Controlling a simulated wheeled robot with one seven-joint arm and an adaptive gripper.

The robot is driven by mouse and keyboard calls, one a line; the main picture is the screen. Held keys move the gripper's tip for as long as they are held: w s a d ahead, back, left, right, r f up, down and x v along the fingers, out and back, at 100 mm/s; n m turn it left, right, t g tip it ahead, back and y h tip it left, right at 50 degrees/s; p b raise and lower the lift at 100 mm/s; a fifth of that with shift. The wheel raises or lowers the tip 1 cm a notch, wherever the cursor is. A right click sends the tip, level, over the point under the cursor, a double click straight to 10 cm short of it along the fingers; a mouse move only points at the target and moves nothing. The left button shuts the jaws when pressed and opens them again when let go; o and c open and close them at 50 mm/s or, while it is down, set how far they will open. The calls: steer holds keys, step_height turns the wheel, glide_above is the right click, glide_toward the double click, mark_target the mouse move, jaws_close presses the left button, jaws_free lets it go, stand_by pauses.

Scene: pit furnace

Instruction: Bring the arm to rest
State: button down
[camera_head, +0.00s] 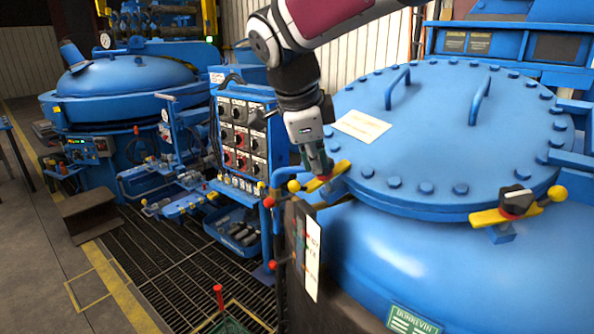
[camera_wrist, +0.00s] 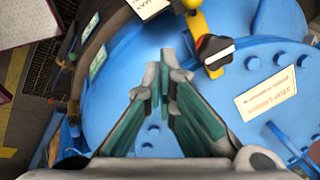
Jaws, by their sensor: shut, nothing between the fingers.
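My gripper (camera_head: 320,172) hangs down from my arm over the left rim of the large blue bolted lid (camera_head: 450,130). Its fingers are shut and empty; they also show in the wrist view (camera_wrist: 166,75), pointing over the blue surface. In the head view the fingers overlap a yellow lever (camera_head: 327,178) with a red base at the lid's edge, and hide part of it. In the wrist view a black knob (camera_wrist: 213,47) on a yellow lever stands beyond the fingertips, a little to the right and apart from them in the picture.
A second yellow lever with a black knob (camera_head: 516,200) sits on the lid's front right edge. A blue control panel (camera_head: 243,135) stands left of my gripper. Two blue handles (camera_head: 479,100) rise from the lid. Another blue vessel (camera_head: 125,78) stands back left. Open floor (camera_head: 35,260) lies far left.

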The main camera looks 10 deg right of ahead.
steer(key=shift+r, duration=0.1)
stand_by(0.3)
steer(key=s+d+f+n+y, duration=0.1)
steer(key=s+d+n, duration=0.2)
steer(key=s+n, duration=0.3)
steer(key=s+d+f+n+y, duration=0.1)
steer(key=s+d+f+n, duration=0.1)
steer(key=s+n, duration=0.4)
steer(key=s+d+f+n+t+y, duration=0.1)
steer(key=s+d+n, duration=0.4)
steer(key=s, duration=0.8)
steer(key=shift+s+f+n, duration=0.2)
steer(key=shift+f+n, duration=0.4)
steer(key=shift+n, duration=0.4)
